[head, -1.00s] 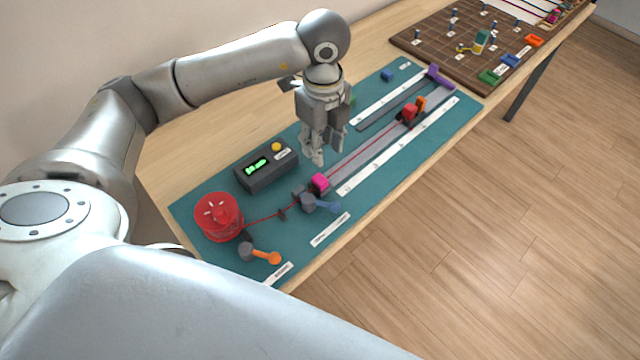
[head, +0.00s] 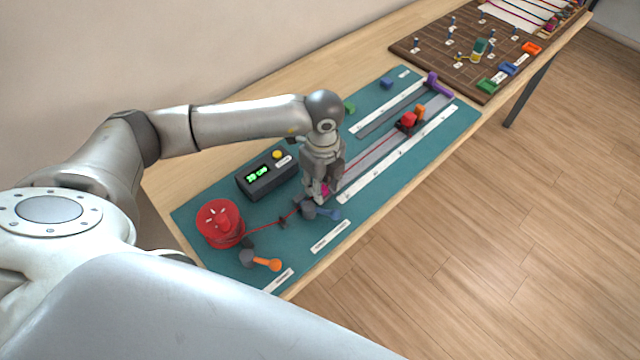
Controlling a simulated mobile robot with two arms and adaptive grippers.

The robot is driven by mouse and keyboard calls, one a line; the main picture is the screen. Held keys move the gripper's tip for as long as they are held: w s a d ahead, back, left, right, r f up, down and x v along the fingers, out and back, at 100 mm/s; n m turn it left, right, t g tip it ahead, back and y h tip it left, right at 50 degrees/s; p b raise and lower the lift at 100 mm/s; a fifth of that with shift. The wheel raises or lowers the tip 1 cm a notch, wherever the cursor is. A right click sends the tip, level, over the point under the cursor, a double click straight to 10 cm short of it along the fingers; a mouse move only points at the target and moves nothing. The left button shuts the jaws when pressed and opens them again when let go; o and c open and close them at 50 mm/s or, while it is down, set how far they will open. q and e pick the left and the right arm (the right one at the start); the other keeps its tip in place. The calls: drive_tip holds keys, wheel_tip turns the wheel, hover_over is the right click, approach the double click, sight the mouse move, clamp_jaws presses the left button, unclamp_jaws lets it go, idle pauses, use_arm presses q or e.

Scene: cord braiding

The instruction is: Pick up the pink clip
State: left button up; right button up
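The pink clip (head: 325,191) sits at the near end of the grey rail, on the line of the red cord. Only a small part of it shows, as my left gripper covers the rest. My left gripper (head: 320,194) points down with its fingertips right at the clip. I cannot tell whether its fingers touch the clip or how far apart they are. My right gripper is not in view.
A red spool (head: 220,224) stands at the mat's near left. A dark box with a green display (head: 266,173) is left of my gripper. A blue-handled lever (head: 322,211) lies close by the clip.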

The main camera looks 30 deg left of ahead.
use_arm(q)
drive_tip(key=shift+f, duration=0.25)
drive_tip(key=c, duration=0.5)
drive_tip(key=shift+o, duration=0.2)
drive_tip(key=shift+r, duration=0.1)
